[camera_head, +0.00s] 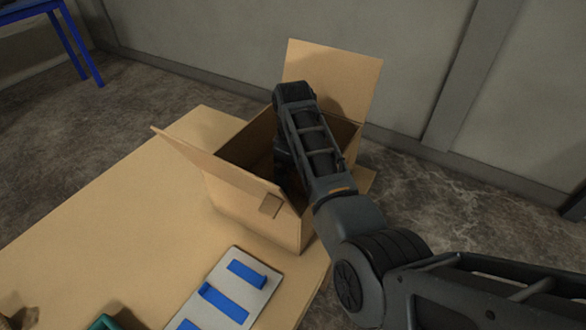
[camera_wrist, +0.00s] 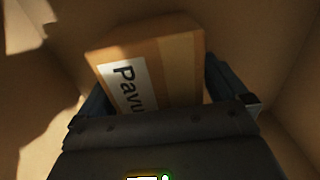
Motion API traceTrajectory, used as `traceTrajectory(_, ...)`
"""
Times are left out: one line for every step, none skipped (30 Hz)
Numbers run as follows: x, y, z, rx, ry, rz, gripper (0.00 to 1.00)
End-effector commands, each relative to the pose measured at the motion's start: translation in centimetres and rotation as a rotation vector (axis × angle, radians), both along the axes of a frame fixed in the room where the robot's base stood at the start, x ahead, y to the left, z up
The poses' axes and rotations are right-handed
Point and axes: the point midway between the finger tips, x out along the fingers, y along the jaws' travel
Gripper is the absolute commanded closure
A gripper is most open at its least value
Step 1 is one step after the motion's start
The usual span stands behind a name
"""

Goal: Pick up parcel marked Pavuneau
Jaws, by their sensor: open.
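In the wrist view, a tan parcel (camera_wrist: 179,66) with a white label (camera_wrist: 124,86) reading "Pavu" lies inside the cardboard box, and the rest of its label is hidden. My gripper (camera_wrist: 155,92) is open, with one finger on each side of the parcel. Whether the fingers touch the parcel cannot be told. In the head view, the open cardboard box (camera_head: 240,205) stands on the table, and my arm reaches down into it. The parcel and fingertips are hidden there by the box and my arm.
The box flaps stand open, one tall at the back (camera_head: 345,75) and one at the left front. A white panel with blue bars (camera_head: 235,293) lies on the table (camera_head: 120,220) in front. A green object (camera_head: 103,322) is at the bottom edge.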

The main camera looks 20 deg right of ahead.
Motion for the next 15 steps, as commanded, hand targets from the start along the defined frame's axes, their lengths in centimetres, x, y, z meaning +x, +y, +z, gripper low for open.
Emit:
traceTrajectory(0.0, 0.01, -0.12, 0.0, 0.0, 0.0, 0.0)
traceTrajectory(0.01, 0.01, -0.14, 0.0, 0.0, 0.0, 0.0)
traceTrajectory(0.01, 0.01, -0.14, 0.0, 0.0, 0.0, 0.0)
traceTrajectory(0.01, 0.0, -0.13, 0.0, -0.001, 0.0, 0.0)
traceTrajectory(0.01, 0.0, -0.12, 0.0, -0.001, 0.0, 0.0)
traceTrajectory(0.01, 0.0, -0.12, 0.0, -0.001, 0.0, 0.0)
traceTrajectory(0.01, 0.0, -0.11, 0.0, -0.001, 0.0, 0.02)
traceTrajectory(0.02, -0.01, -0.11, 0.0, -0.001, 0.0, 0.05)
traceTrajectory(0.02, -0.01, -0.1, 0.0, -0.001, 0.0, 0.09)
traceTrajectory(0.02, -0.01, -0.1, 0.0, -0.001, 0.0, 0.11)
traceTrajectory(0.02, -0.01, -0.1, 0.0, -0.001, 0.0, 0.14)
traceTrajectory(0.02, -0.01, -0.09, 0.0, -0.001, 0.0, 0.18)
traceTrajectory(0.03, -0.02, -0.09, 0.0, -0.001, 0.0, 0.21)
traceTrajectory(0.03, -0.02, -0.08, 0.0, -0.001, 0.0, 0.24)
traceTrajectory(0.03, -0.02, -0.08, 0.0, -0.001, 0.0, 0.28)
